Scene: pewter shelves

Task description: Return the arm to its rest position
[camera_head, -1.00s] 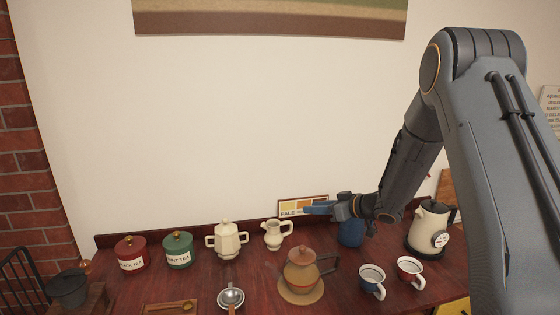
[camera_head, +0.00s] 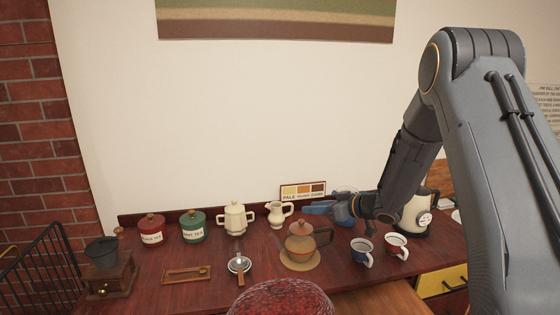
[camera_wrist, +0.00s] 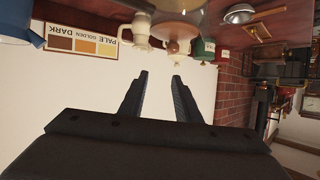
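My gripper (camera_head: 312,208) is held out to the left above the back right of the dark red table (camera_head: 215,268), in front of the colour card (camera_head: 303,191) marked "PALE". In the wrist view my gripper (camera_wrist: 160,76) shows two dark fingers standing apart with nothing between them. That view is upside down, with the table at the top and the pale wall behind the fingers. My arm comes down from the upper right of the head view, bent at the elbow.
A cream jug (camera_head: 276,213), a sugar pot (camera_head: 235,218) and two tins stand left. A red round seat (camera_head: 283,300) is in front.

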